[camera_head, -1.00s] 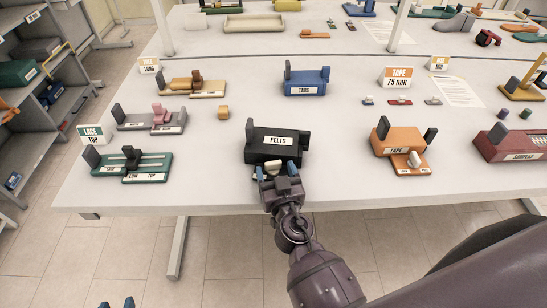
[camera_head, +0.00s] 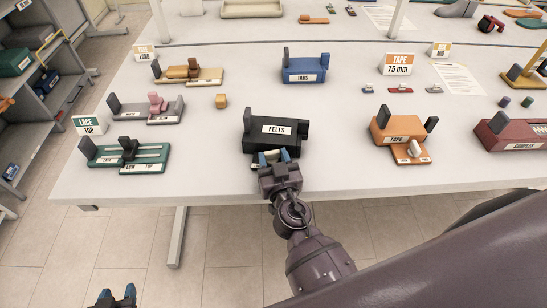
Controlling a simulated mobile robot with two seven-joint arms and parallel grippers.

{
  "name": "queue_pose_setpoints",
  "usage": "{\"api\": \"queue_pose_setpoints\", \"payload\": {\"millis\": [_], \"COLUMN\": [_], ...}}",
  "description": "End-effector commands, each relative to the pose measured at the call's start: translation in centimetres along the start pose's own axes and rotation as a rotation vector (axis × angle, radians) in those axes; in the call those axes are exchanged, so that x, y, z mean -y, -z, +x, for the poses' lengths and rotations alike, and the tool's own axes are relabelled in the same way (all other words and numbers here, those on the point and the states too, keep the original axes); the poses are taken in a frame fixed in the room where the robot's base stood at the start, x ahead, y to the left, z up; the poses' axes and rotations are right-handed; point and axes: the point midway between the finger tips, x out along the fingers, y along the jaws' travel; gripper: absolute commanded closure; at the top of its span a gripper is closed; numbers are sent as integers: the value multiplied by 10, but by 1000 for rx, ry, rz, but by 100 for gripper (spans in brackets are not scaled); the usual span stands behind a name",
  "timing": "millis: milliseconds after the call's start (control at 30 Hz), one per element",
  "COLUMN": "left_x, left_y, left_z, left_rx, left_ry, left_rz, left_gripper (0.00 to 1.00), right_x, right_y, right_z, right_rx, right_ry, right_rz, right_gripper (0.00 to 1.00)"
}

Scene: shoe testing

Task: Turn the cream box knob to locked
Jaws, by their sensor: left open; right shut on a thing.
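A black box labelled FELTS (camera_head: 276,130) stands near the front edge of the table. My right gripper (camera_head: 273,156) is at its front side. It is shut on a small pale piece at the front of that box, mostly hidden between the fingers. I cannot read a lock marking or the piece's turn. My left gripper (camera_head: 117,297) is at the bottom left, below the table edge, open and empty. A cream open-topped tray (camera_head: 253,10) lies at the back of the table, far from both grippers.
A green slider stand (camera_head: 100,153) and a grey stand (camera_head: 130,108) are on the left. The table between these is mostly clear.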

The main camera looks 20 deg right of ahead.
Motion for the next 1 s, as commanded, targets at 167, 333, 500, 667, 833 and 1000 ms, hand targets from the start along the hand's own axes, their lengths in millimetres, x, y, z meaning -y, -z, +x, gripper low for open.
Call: {"api": "queue_pose_setpoints", "payload": {"millis": [167, 333, 500, 667, 833, 1000], "left_x": [0, 1, 1, 1, 1, 1], "left_y": [8, 12, 12, 11, 8, 6], "left_z": [-2, -3, -4, -4, -6, -7], "left_rx": [-7, -9, -9, -7, -1, 2], "left_ry": [0, 0, 0, 0, 1, 1], "left_rz": [1, 0, 0, 0, -2, -2], "left_gripper": [53, 53, 53, 53, 53, 53], "right_x": [-2, -3, -2, -2, -2, -2], "right_y": [1, 0, 0, 0, 0, 0], "right_z": [0, 0, 0, 0, 0, 0], "right_rx": [2, 1, -1, -1, -1, -1], "right_ry": [68, 120, 132, 131, 131, 131], "right_rz": [-2, -1, 0, 0, 0, 0], "right_gripper": [78, 78, 78, 78, 31, 28]}}
